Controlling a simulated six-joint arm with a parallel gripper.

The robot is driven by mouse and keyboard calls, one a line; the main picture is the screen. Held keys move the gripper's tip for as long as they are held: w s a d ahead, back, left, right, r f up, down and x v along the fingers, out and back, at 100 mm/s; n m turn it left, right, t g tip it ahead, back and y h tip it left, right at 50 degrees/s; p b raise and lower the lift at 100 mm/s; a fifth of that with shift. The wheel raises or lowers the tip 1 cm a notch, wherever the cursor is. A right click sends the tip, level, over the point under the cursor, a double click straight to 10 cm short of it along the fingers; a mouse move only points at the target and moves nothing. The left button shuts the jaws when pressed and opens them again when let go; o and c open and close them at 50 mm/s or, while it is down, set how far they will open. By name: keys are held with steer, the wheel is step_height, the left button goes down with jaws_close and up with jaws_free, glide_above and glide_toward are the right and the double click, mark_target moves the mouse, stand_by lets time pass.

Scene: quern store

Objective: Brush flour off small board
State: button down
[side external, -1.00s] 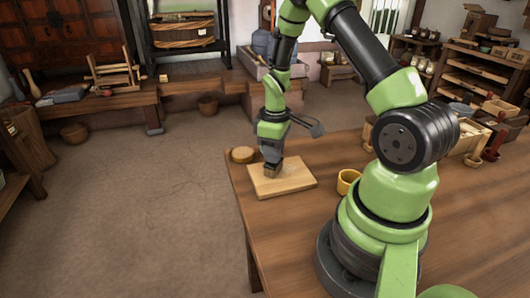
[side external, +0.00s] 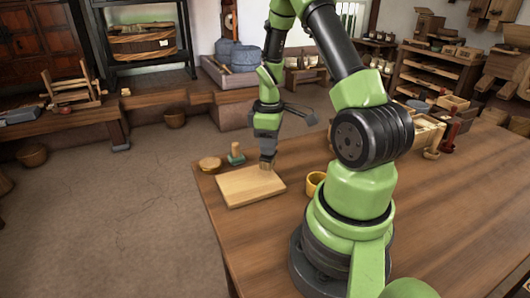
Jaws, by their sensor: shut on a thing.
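The small board (side external: 250,188) is a pale wooden rectangle lying flat near the far left corner of the table. My gripper (side external: 267,160) points down at the board's far right edge, shut on a small brown block-like thing, which looks like a brush (side external: 266,166). The brush is at or just above the board's far edge; I cannot tell whether it touches. No flour can be made out on the board at this size.
On the table (side external: 420,215), a round wooden lid-like piece (side external: 210,163) and a green-based thing with a wooden knob (side external: 236,156) stand behind the board. The table front is clear.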

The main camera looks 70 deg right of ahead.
steer(key=shift+r, duration=2.8)
